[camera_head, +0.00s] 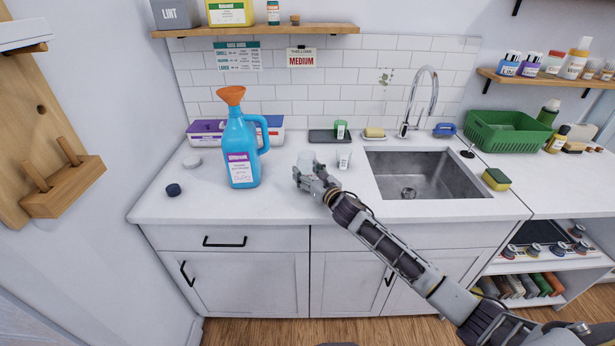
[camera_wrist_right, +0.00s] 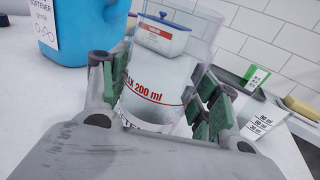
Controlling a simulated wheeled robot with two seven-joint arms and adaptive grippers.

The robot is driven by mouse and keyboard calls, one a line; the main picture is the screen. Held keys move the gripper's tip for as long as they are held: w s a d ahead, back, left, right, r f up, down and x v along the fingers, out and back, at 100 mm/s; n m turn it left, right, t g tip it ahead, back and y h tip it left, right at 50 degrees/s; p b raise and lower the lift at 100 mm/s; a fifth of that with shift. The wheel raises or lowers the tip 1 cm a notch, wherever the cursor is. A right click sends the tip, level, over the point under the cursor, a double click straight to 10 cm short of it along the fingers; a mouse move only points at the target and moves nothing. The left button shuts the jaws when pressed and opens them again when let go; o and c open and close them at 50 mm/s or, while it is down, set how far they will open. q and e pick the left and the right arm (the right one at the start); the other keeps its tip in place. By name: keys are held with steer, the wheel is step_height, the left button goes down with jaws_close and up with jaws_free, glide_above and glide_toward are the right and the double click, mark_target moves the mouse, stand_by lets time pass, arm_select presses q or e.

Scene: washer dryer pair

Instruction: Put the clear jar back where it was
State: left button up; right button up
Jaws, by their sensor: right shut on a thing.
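The clear jar (camera_wrist_right: 150,85) with a red "MAX 200 ml" line is between the fingers of my right gripper (camera_wrist_right: 160,95), which is shut on it. In the head view the jar (camera_head: 306,158) is a pale see-through shape at the tip of my right gripper (camera_head: 309,174), over the white counter (camera_head: 270,205), just right of the blue softener jug (camera_head: 241,150). Whether its base touches the counter is hidden by the gripper. My left gripper is not in view.
The blue jug carries an orange funnel (camera_head: 231,95). A small clear measuring cup (camera_head: 345,160) stands close right of the jar. Behind it are a green-marked cup (camera_head: 341,131) and a dark tray (camera_head: 322,137). The sink (camera_head: 425,174) lies right. A dark cap (camera_head: 173,190) lies front left.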

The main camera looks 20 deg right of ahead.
steer(key=shift+f, duration=0.85)
steer(key=o, duration=1.1)
steer(key=shift+r, duration=0.15)
steer(key=shift+v, duration=1.7)
steer(key=shift+s+d, duration=0.2)
steer(key=shift+s, duration=0.5)
steer(key=shift+s+d, duration=0.15)
steer(key=shift+s, duration=0.55)
steer(key=shift+b+v, duration=0.3)
steer(key=shift+v, duration=0.7)
steer(key=shift+s+d, duration=0.2)
steer(key=shift+s, duration=0.4)
steer(key=shift+v, duration=0.8)
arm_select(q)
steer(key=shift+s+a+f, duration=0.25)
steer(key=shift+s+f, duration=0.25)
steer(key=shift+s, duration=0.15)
arm_select(e)
steer(key=shift+s+d, duration=0.1)
steer(key=shift+s, duration=0.3)
